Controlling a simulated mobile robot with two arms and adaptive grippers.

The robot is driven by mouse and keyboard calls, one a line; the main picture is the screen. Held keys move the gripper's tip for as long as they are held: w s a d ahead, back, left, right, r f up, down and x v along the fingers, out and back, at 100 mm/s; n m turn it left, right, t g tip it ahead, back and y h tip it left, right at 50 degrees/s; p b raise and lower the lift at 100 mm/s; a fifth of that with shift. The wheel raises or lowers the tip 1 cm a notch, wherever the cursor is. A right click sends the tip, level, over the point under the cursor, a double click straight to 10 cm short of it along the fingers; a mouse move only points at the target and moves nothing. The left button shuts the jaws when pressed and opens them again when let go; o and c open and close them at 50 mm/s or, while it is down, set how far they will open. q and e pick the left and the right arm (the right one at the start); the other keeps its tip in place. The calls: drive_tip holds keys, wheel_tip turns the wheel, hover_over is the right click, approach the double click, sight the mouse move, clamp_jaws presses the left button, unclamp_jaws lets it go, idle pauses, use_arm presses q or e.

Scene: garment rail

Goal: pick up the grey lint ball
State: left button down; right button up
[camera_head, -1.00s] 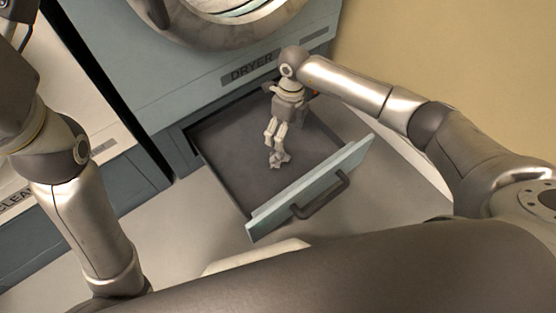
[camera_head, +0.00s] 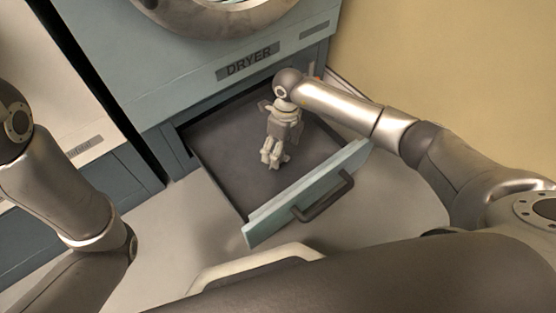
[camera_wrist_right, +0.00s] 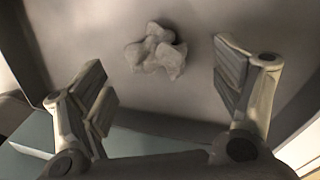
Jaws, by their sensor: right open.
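The grey lint ball (camera_wrist_right: 156,49) is a pale, lumpy clump lying on the drawer floor in the right wrist view. It sits between and beyond the fingers of my right gripper (camera_wrist_right: 168,92), which is open and empty. In the head view my right gripper (camera_head: 273,158) points down inside the open drawer under the dryer. The lint ball cannot be made out in the head view, where the gripper seems to cover it. My left gripper is out of view; only parts of the left arm show at the left.
The drawer (camera_head: 225,160) is pulled out, with its front panel and dark handle (camera_head: 322,197) on the near side. The dryer (camera_head: 200,65) stands behind it. A tan wall (camera_head: 450,80) is at the right. Open floor (camera_head: 170,235) lies to the drawer's left.

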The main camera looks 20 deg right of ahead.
drive_tip(key=f+b, duration=0.1)
drive_tip(key=f, duration=0.1)
drive_tip(key=f+b, duration=0.2)
drive_tip(key=shift+s+a, duration=0.2)
drive_tip(key=shift+a, duration=0.2)
drive_tip(key=c, duration=0.9)
